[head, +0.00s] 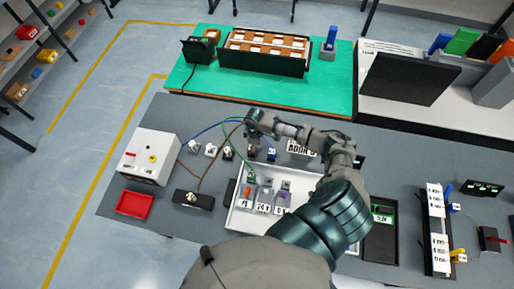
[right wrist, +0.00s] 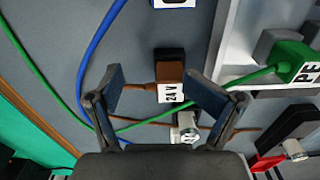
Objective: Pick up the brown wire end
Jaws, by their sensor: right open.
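My left gripper is not in view.
A blue wire end (head: 271,154) lies right of the gripper. A green PE wire end (right wrist: 292,62) is at the white tray (head: 236,216). Green and blue wires cross near my fingers. A white box (head: 150,157) and red tray (head: 134,204) stand left.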

